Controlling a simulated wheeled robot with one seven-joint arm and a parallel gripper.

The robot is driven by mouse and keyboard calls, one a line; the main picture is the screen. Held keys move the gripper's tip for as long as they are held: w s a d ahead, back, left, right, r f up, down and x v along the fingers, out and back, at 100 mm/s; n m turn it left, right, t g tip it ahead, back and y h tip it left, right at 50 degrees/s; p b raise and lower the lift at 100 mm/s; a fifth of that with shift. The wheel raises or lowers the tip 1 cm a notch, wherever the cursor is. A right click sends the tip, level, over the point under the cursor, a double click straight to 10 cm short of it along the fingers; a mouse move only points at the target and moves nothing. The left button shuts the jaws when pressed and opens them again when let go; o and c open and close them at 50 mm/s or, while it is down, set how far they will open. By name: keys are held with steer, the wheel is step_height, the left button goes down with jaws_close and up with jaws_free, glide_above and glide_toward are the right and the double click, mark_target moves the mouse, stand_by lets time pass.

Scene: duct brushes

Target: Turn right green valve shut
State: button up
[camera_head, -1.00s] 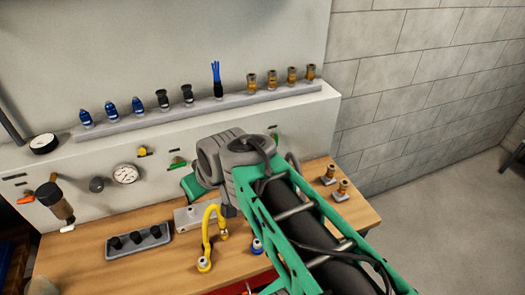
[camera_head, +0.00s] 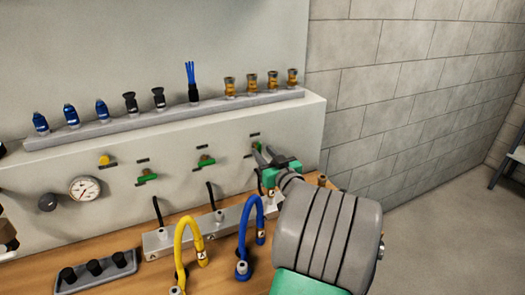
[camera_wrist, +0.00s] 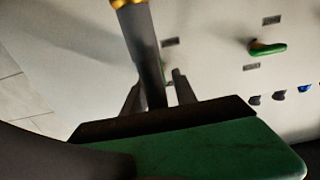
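The right green valve (camera_head: 256,147) is on the pale panel front in the head view, mostly hidden by my gripper (camera_head: 264,152). My gripper's two grey fingers are apart and point at the panel, with their tips close to or at this valve. I cannot tell whether they touch its handle.
A left green valve (camera_head: 147,178) and a gauge (camera_head: 84,188) are on the panel. A ledge (camera_head: 150,122) above bears several nozzles and brushes. A yellow hose (camera_head: 182,236) and a blue hose (camera_head: 244,228) stand on the wooden bench (camera_head: 215,268) below.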

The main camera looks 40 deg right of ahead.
steer(key=shift+w+d, duration=0.2)
steer(key=shift+w, duration=0.5)
steer(key=shift+c, duration=0.4)
jaws_close()
